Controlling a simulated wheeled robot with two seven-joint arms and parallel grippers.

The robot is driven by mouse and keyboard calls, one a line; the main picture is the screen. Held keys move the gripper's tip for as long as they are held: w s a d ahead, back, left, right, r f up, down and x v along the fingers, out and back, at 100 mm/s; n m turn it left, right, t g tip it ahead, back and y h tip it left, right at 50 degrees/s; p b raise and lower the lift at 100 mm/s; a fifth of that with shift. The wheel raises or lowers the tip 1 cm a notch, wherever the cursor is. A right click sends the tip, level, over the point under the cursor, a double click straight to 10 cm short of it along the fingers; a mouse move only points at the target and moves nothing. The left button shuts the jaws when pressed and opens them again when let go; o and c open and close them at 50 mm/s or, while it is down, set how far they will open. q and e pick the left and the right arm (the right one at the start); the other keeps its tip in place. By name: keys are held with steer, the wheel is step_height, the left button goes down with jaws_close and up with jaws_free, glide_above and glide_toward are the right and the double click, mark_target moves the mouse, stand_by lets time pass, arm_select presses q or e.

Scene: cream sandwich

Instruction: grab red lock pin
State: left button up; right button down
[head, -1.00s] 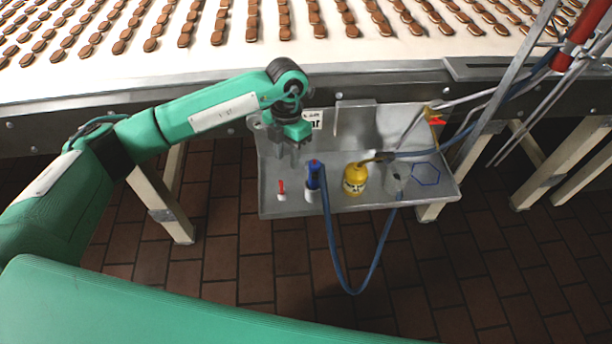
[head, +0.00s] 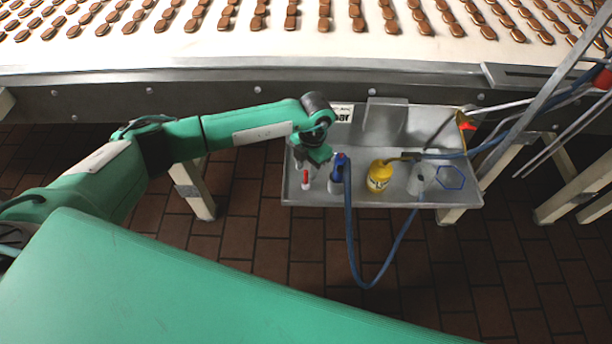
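The red lock pin (head: 306,177) stands upright in a small white base at the left end of a metal tray (head: 430,201). My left gripper (head: 308,165) points down just above the pin, with its dark fingers small and close to the pin's top. The fingers look apart, and I see nothing held between them. Whether they touch the pin is too small to tell. My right gripper is not in view.
A blue-handled tool (head: 338,168) with a blue hose stands just right of the pin. A yellow bottle (head: 379,177) and a grey container (head: 421,179) are farther right. A conveyor (head: 200,60) with rows of brown biscuits runs behind.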

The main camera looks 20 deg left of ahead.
arm_select(q)
steer(key=shift+s+a+f, duration=0.1)
steer(key=shift+f, duration=0.8)
steer(key=shift+c, duration=0.5)
jaws_close()
steer(key=shift+r, duration=0.1)
